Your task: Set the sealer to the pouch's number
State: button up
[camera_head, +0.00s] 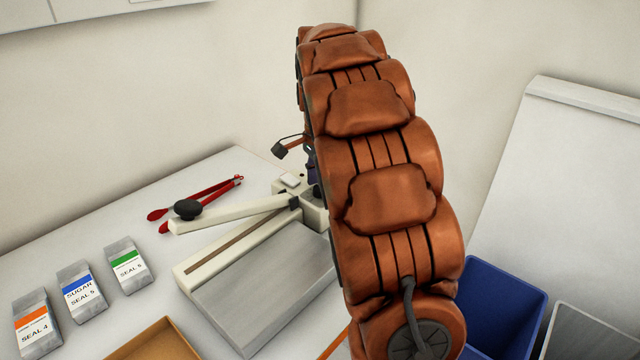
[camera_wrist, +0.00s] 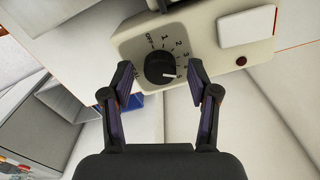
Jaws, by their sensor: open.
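The sealer (camera_head: 265,275) stands on the counter, with a cream lever and grey plate. Its black dial (camera_wrist: 159,68) shows in the wrist view, ringed by OFF and numbers. The dial's white mark points right and slightly down, toward a number too small to read surely. My gripper (camera_wrist: 160,78) is open, one finger on each side of the dial; contact is unclear. My arm mostly hides it in the head view. Three pouches stand at left: orange-striped SEAL 4 (camera_head: 37,324), blue-striped SUGAR SEAL 5 (camera_head: 82,291) and green-striped (camera_head: 129,265), its number unclear.
Red tongs (camera_head: 205,195) lie behind the sealer's lever. A cardboard tray (camera_head: 155,342) is at the front edge of the picture. A blue bin (camera_head: 505,300) stands at lower right, beside a grey bin (camera_head: 590,335). The wall rises close behind the counter.

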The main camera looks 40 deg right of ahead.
aim_at(318, 190)
notch_tip(318, 190, up, 12)
jog(key=shift+f, duration=0.15)
dwell(0.5)
dwell(0.5)
jog(key=s+a+f+n+g+p, duration=0.1)
jog(key=s+a+f+n, duration=0.1)
jog(key=s+a+n, duration=0.4)
jog(key=s+a+f+n+p, duration=0.1)
jog(key=s+a+f+n, duration=0.25)
jog(key=s+a, duration=0.5)
jog(key=s+a+f+n+p, duration=0.1)
jog(key=s+a+f+n, duration=0.2)
jog(key=s, duration=0.5)
jog(key=s+a+f+n, duration=0.3)
jog(key=s+n, duration=0.3)
jog(key=s, duration=0.2)
jog(key=shift+s+a+f+n+g+p, duration=0.15)
jog(key=shift+s+f+n+g+p, duration=0.2)
jog(key=shift+f, duration=0.55)
